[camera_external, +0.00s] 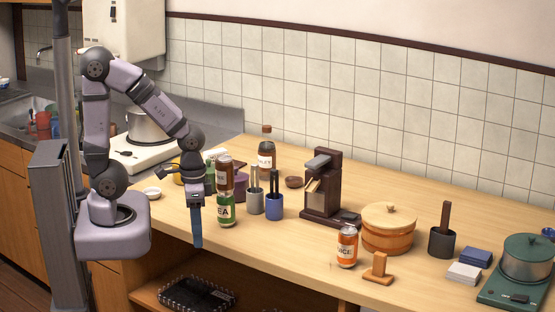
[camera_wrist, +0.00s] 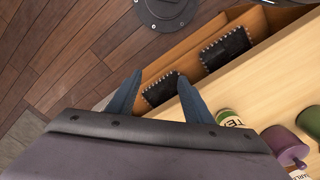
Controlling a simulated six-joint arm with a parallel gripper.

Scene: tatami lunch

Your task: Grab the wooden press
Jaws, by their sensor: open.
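The wooden press (camera_external: 379,271) looks like a small light-brown block with an upright handle. It stands on the counter near the front edge, right of the orange can. My gripper (camera_external: 196,243) hangs pointing down at the counter's front edge on the left, far from the press. In the wrist view, my gripper (camera_wrist: 158,82) has its two blue fingers apart with nothing between them. The press is not seen in the wrist view.
An orange can (camera_external: 347,247) and a round wooden tub (camera_external: 389,230) stand close to the press. A green tea can (camera_external: 227,211), blue cup (camera_external: 274,207) and dark brown machine (camera_external: 323,190) stand between gripper and press. Baskets (camera_external: 197,296) sit on the shelf below.

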